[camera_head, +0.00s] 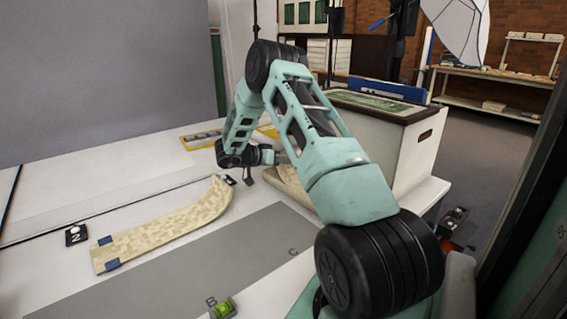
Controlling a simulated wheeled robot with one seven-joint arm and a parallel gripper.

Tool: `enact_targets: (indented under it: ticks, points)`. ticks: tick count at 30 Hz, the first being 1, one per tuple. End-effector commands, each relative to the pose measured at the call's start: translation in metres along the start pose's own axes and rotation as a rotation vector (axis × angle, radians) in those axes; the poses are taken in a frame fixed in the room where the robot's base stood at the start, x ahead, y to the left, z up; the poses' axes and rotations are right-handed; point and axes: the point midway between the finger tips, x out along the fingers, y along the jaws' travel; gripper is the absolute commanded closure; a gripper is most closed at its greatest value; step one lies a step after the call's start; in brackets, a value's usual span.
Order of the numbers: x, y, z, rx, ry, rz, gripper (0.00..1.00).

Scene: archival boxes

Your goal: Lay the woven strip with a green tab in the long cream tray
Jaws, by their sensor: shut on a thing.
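My gripper (276,158) is far out over the table, small and partly hidden by my own arm. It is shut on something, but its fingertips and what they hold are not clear. A pale beige thing (283,180) shows just below it, largely behind my arm; I cannot tell if it is a strip or a tray. A pale woven strip (155,235) with blue tabs (112,264) at its near left end lies on the table, its far right end curving up in the picture. I cannot make out a green tab or clearly identify the long cream tray.
A large white box (400,160) with a dark rim and green top stands behind my arm at right. A yellow ruler-like piece (203,138) lies at the back.

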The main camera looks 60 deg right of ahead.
Motion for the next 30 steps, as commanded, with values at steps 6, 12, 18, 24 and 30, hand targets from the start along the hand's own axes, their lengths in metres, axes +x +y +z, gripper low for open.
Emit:
enact_targets:
  ticks: [6, 12, 18, 24, 30]
  points:
    - [0.0, 0.0, 0.0, 0.001, 0.001, 0.0, 1.0]
    - [0.001, -0.001, 0.001, 0.001, 0.0, 0.0, 0.69]
    - [0.001, -0.001, 0.001, 0.001, 0.0, 0.0, 0.69]
    - [-0.011, -0.001, 0.0, 0.001, 0.001, -0.002, 0.69]
    - [-0.044, -0.001, -0.001, 0.001, 0.002, -0.003, 0.69]
